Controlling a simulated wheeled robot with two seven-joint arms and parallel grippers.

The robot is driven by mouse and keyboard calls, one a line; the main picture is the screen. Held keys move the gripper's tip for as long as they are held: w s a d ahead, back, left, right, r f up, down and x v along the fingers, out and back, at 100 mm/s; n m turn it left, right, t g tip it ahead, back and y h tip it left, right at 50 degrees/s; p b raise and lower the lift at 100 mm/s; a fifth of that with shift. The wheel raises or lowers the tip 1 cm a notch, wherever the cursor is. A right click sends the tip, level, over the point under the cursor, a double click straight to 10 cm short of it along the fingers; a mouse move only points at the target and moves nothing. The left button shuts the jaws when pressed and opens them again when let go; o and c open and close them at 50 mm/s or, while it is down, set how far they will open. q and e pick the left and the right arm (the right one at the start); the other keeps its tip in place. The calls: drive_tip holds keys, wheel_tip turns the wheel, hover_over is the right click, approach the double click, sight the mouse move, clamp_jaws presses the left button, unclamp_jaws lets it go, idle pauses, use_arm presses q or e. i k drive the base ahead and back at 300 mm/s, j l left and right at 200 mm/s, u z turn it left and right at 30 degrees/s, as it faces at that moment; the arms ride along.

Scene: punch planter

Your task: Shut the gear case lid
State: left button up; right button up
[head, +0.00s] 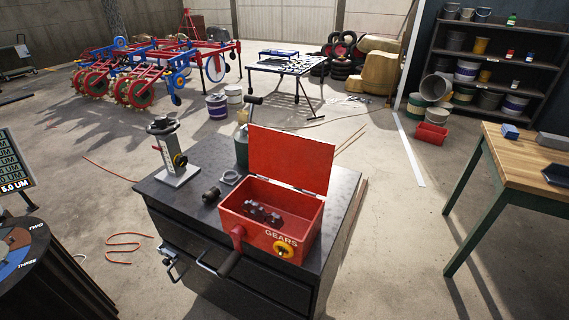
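The red gear case (271,218) stands on the dark cabinet in the middle of the head view. Its lid (291,158) is raised, standing nearly upright along the case's back edge. Dark metal gears (262,214) lie inside the open case. Neither of my grippers is in view.
On the cabinet top (205,154) left of the case are a grey stand (174,158), a dark cylindrical part (211,194), a pale ring (230,177) and a green-grey can (241,148). A wooden workbench (530,160) stands at the right. Open concrete floor lies between.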

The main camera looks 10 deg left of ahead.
sight(303, 162)
drive_tip(key=i+l+u, duration=0.15)
drive_tip(key=l+u, duration=0.3)
drive_tip(key=l, duration=0.15)
drive_tip(key=i+l+u, duration=0.1)
drive_tip(key=l+u, duration=0.35)
drive_tip(key=l, duration=0.15)
drive_tip(key=l+u, duration=0.45)
drive_tip(key=l, duration=0.2)
drive_tip(key=k+l+u, duration=0.2)
drive_tip(key=l+u, duration=0.25)
drive_tip(key=l, duration=0.15)
drive_tip(key=i+l+u, duration=0.1)
drive_tip(key=l+u, duration=0.25)
drive_tip(key=l, duration=0.25)
drive_tip(key=l+u, duration=0.35)
drive_tip(key=l, duration=0.25)
drive_tip(key=l+u, duration=0.35)
drive_tip(key=l, duration=0.25)
drive_tip(key=k+l, duration=0.35)
drive_tip(key=k, duration=0.1)
